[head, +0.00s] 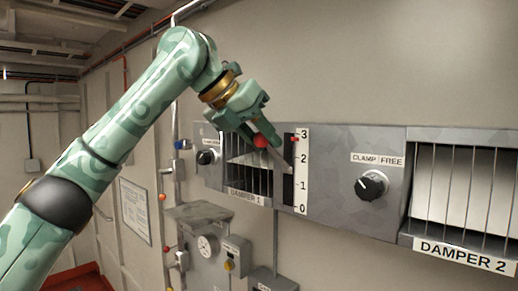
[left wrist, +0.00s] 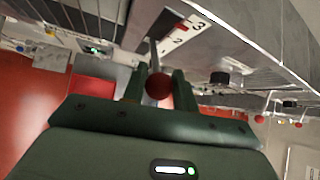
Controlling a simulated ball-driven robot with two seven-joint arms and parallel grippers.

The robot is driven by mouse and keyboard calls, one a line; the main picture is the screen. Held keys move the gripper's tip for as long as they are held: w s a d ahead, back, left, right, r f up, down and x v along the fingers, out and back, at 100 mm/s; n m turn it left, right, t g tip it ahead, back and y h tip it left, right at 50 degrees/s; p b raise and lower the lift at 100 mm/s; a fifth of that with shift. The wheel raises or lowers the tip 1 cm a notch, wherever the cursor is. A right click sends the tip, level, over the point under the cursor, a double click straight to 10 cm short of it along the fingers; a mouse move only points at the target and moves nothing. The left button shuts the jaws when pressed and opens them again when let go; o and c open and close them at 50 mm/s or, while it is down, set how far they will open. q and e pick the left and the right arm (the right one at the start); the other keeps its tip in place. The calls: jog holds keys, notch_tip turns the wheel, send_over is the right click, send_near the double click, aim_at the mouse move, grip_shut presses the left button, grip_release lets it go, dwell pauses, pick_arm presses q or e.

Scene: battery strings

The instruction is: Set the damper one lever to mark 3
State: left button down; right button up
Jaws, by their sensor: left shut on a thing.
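The damper 1 lever is a grey arm (head: 279,158) with a red ball knob (head: 261,141). It comes out of a dark slot beside a white scale (head: 301,171) marked 0 at the bottom to 3 at the top. In the left wrist view the red knob (left wrist: 158,87) sits between the fingers, with the scale (left wrist: 180,36) beyond. My right gripper is not in view.
Damper 1's louvre (head: 248,178) and a black clamp knob (head: 208,157) are left of the scale. A second clamp knob (head: 371,186), labelled CLAMP and FREE, stands left of the damper 2 louvre (head: 463,195). A gauge box (head: 207,245) hangs below left.

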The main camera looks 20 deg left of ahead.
pick_arm(q)
jog(key=shift+w+d+r, duration=0.1)
jog(key=shift+w+r, duration=0.2)
jog(key=shift+r, duration=0.2)
jog(key=c, duration=1.1)
grip_release()
jog(key=shift+c, duration=0.2)
jog(key=shift+d, duration=0.15)
jog(key=v, duration=1.6)
jog(key=shift+s, duration=0.15)
jog(key=shift+f, duration=0.1)
